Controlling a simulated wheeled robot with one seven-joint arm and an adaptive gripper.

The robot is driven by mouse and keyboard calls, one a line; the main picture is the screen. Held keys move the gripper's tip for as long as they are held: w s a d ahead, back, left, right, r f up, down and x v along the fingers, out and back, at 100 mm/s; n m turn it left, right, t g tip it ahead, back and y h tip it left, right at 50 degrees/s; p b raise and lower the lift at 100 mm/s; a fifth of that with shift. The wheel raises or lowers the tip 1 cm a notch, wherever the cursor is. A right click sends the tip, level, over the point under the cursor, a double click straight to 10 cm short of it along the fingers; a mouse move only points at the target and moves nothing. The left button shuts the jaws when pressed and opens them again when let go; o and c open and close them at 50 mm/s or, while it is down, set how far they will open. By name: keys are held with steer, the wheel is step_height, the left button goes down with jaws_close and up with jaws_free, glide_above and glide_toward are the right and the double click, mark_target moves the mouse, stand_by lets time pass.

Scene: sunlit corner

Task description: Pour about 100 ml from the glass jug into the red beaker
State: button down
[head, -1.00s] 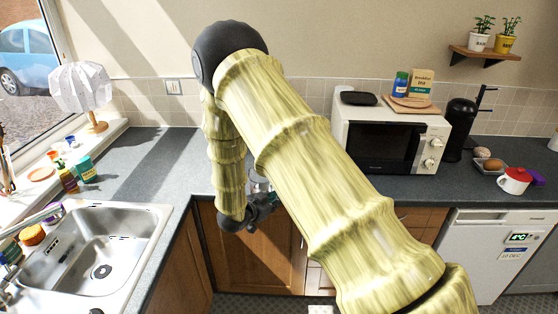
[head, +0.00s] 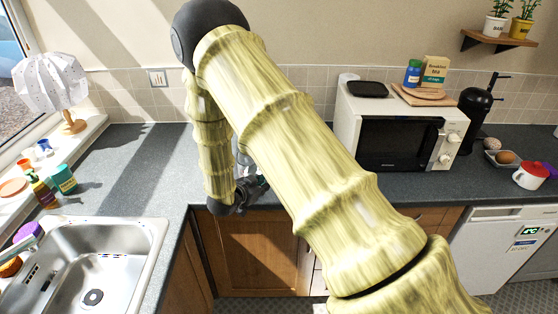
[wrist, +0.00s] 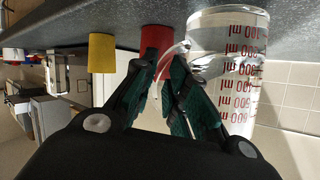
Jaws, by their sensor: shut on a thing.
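The clear glass jug (wrist: 228,60), with red ml marks, fills the right of the wrist view, which looks upside down. It looks upright, its base close to the counter; I cannot tell whether it touches. My gripper (wrist: 175,68) is shut on its handle. The red beaker (wrist: 157,38) stands on the counter beyond the fingers, partly hidden by them. In the head view my gripper (head: 250,190) is at the counter's front edge, and only a sliver of the jug (head: 243,160) shows behind my arm. The red beaker is hidden there.
A yellow beaker (wrist: 102,52) stands near the red one. In the head view a microwave (head: 395,135) stands on the counter to the right, and a sink (head: 90,265) lies to the left. The counter between sink and gripper (head: 160,165) is clear.

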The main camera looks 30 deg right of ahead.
steer(key=shift+s+a+r, duration=0.35)
steer(key=shift+r, duration=0.05)
steer(key=shift+a+r, duration=0.1)
steer(key=shift+a, duration=0.1)
steer(key=shift+w+d+f+y, duration=0.1)
steer(key=shift+w+f+y, duration=0.2)
steer(key=shift+w, duration=0.15)
steer(key=shift+d+r+p, duration=0.15)
steer(key=shift+d+p, duration=0.05)
steer(key=shift+p, duration=0.2)
steer(key=m+y, duration=0.1)
steer(key=d+y, duration=0.1)
steer(key=y, duration=0.1)
steer(key=shift+s+d+m+b, duration=0.25)
steer(key=shift+s+m+b, duration=0.05)
steer(key=shift+s+m, duration=0.1)
steer(key=shift+s+d+r+y+b, duration=0.15)
steer(key=shift+d+y+b, duration=0.2)
steer(key=shift+y, duration=0.25)
steer(key=shift+d+r+m+y+b, duration=0.25)
steer(key=shift+r+m+y, duration=0.25)
steer(key=shift+r+y, duration=0.5)
steer(key=shift+d+r+m+y+b, duration=0.25)
steer(key=shift+r+m+y, duration=0.35)
steer(key=shift+y, duration=0.7)
steer(key=shift+s+f+t+y+b, duration=0.25)
steer(key=shift+t+y+b, duration=0.25)
steer(key=shift+y+b, duration=0.3)
